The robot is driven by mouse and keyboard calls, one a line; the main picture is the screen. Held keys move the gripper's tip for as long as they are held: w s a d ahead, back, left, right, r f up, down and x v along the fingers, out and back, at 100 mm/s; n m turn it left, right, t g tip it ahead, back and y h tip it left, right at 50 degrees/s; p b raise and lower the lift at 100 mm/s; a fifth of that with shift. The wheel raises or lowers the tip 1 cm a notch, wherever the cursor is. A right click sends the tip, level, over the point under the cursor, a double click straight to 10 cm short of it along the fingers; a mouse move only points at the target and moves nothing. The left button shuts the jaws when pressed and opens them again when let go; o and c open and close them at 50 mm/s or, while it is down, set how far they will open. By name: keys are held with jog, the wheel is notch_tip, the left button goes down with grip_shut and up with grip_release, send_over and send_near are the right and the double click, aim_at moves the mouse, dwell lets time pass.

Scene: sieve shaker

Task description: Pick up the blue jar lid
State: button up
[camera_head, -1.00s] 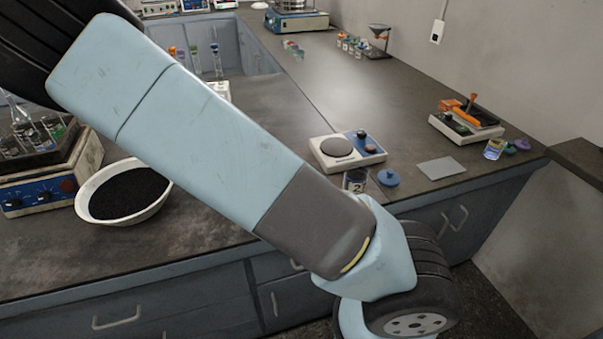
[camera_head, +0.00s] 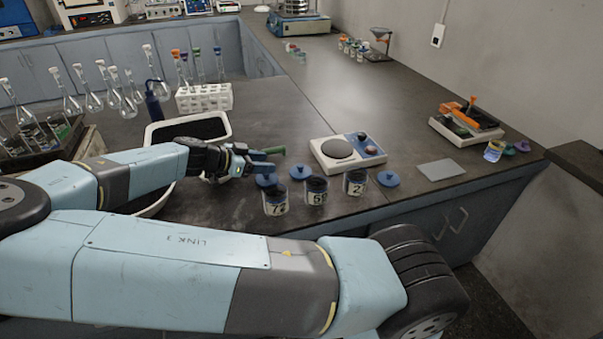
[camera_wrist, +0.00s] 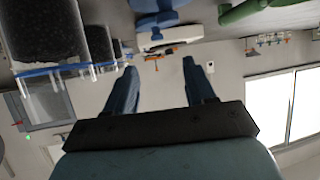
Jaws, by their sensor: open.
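Three blue jar lids lie on the dark bench in the head view: one (camera_head: 267,180) behind the left jar, one (camera_head: 300,172) behind the middle jar, and one (camera_head: 388,179) right of the jar marked 2. My gripper (camera_head: 264,160) is open and empty, low over the bench and close to the left lid. In the wrist view its two blue fingers (camera_wrist: 158,68) are apart with nothing between them. A blue lid (camera_wrist: 155,20) shows beyond the fingertips at the top edge, partly cut off.
Three numbered jars with dark contents, left (camera_head: 275,200), middle (camera_head: 316,190) and right (camera_head: 355,183), stand near the bench's front edge. A balance (camera_head: 346,152) is behind them. A small green thing (camera_head: 275,151) is beside my fingers. A grey plate (camera_head: 441,169) lies to the right.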

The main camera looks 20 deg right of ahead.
aim_at(294, 173)
jog(key=x, duration=1.1)
jog(key=shift+s+d+f, duration=0.15)
jog(key=shift+d+f, duration=0.1)
grip_shut()
